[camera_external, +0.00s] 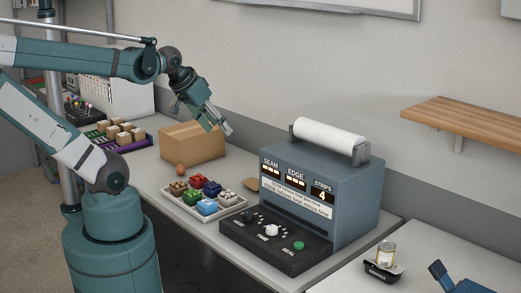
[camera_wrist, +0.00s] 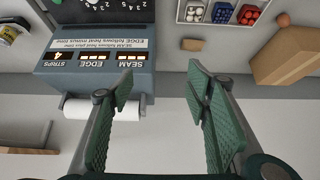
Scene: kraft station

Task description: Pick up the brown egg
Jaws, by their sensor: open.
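The brown egg (camera_external: 180,170) stands on the table in front of the cardboard box, just behind the tray of coloured blocks. In the wrist view the egg (camera_wrist: 283,20) shows small near the top right, beside the box. My gripper (camera_external: 220,124) is raised above the table, to the right of the egg and well apart from it. In the wrist view its two green fingers (camera_wrist: 160,84) are spread with nothing between them.
A cardboard box (camera_external: 193,146) stands behind the egg. A blue-grey machine (camera_external: 335,190) with a white roll stands right. A small tan piece (camera_external: 252,184) lies between tray and machine. A purple-edged tray (camera_external: 133,146) with boxes is left.

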